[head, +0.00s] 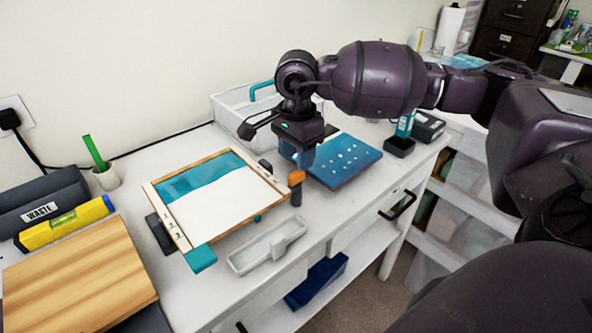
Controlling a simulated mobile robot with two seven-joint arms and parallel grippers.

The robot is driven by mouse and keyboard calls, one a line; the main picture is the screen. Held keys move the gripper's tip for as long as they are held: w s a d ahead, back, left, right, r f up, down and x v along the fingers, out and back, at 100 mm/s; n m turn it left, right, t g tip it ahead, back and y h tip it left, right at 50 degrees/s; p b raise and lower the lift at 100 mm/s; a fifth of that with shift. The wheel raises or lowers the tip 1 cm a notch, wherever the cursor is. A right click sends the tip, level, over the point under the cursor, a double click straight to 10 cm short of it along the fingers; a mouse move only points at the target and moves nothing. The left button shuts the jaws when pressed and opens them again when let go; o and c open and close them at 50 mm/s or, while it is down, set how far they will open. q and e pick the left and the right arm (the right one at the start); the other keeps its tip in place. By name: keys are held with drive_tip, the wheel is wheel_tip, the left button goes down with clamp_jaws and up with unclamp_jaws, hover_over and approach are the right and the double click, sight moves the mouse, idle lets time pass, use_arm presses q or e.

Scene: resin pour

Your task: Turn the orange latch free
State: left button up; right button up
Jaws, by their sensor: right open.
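The orange latch (296,178) sits on a dark post at the right side of a wood-rimmed frame (157,203). The frame holds a panel that is part teal and part white. My right gripper (303,160) points down just above and behind the latch. It is open, and I see nothing between its fingers. I cannot tell whether a finger touches the latch. My left gripper is not in view.
A blue board with white dots (345,165) lies right of the latch. A grey tray (265,247) is in front, near the table edge. A white bin (232,112) stands behind. A wooden board (75,275) and yellow level (65,222) lie left.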

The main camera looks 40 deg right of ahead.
sight(297, 173)
drive_tip(key=shift+f, duration=2.25)
clamp_jaws()
